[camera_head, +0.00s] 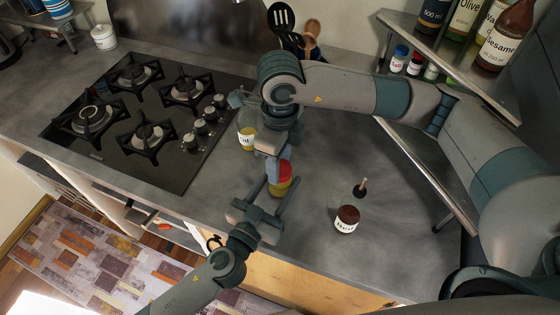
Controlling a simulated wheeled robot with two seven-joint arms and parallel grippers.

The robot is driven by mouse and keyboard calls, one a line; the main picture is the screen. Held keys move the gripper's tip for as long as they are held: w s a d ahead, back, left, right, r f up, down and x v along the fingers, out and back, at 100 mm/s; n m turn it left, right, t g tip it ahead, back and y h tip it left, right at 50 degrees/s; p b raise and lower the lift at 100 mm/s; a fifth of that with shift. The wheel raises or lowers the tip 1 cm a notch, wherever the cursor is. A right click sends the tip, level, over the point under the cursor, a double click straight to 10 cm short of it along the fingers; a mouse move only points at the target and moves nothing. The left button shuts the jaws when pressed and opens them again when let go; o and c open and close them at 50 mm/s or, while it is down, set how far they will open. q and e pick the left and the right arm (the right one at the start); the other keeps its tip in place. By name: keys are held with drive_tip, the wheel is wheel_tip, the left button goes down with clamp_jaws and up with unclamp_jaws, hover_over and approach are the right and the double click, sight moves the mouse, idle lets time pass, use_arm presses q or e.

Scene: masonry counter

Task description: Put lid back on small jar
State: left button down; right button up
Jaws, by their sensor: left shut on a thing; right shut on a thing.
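A small jar (280,188) with yellow-green sides is between the fingers of my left gripper (270,192), near the counter's front edge. My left gripper is shut on it. A red lid (286,173) is at the top of the jar. My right gripper (273,170) reaches down from above and is shut on the lid. Its fingers cover part of the lid. I cannot tell whether the lid sits fully on the rim or just above it.
A jar with yellow contents (247,139) stands close behind the grippers, beside the gas hob (140,110). A labelled brown jar (347,219) and a dark round piece with a wooden stick (361,189) are at right. A shelf with bottles (440,50) overhangs the back right.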

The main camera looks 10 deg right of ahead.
drive_tip(key=m, duration=0.4)
drive_tip(key=shift+m, duration=0.4)
drive_tip(key=m, duration=0.4)
drive_tip(key=shift+m, duration=0.4)
drive_tip(key=o, duration=1.2)
drive_tip(key=shift+c, duration=0.2)
drive_tip(key=shift+r, duration=2.25)
drive_tip(key=shift+c, duration=0.2)
